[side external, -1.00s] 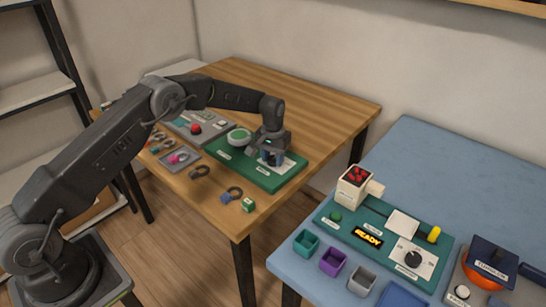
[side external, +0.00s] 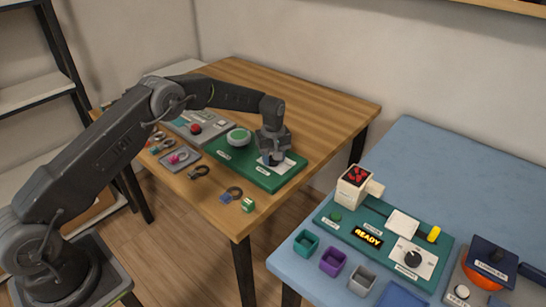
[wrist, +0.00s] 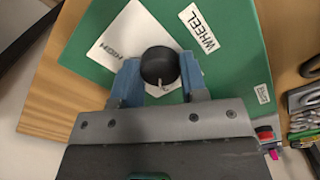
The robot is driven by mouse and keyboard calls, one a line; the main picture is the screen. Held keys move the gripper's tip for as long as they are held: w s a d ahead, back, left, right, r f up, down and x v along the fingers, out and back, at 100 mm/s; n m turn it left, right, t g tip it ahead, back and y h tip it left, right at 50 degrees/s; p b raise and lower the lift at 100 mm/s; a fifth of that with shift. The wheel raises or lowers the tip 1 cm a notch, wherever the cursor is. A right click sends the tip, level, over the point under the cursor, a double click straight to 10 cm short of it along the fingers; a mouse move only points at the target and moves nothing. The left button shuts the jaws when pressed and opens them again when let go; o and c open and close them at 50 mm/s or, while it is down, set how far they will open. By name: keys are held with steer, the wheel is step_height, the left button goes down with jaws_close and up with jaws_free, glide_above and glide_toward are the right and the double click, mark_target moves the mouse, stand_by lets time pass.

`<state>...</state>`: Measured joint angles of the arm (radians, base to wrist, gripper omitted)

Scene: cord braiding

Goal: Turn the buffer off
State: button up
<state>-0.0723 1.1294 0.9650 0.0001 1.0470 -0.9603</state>
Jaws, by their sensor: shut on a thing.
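The buffer is a green base (side external: 236,158) on the wooden table, with a round green-and-white wheel (side external: 239,137) on its left part. Its right part has a white dial plate (side external: 292,163) with a black round knob (wrist: 159,66). In the wrist view the plate reads HIGH, and a WHEEL label (wrist: 199,27) sits beside it. My gripper (side external: 273,155) points down over the plate. In the wrist view its blue fingers (wrist: 158,70) are shut on the knob from both sides. The knob's white mark points to the bottom of the wrist view. The plate's other markings are hidden.
A grey panel with a red button (side external: 195,129) stands left of the base. A small tray (side external: 180,158), dark rings (side external: 199,172) and a green block (side external: 248,205) lie along the front edge. A blue table (side external: 420,150) with another panel stands at right.

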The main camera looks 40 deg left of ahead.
steer(key=shift+n, duration=0.3)
steer(key=o, duration=0.9)
step_height(320, 180, up, 14)
steer(key=shift+f, duration=0.1)
stand_by(0.3)
steer(key=shift+r, duration=3.45)
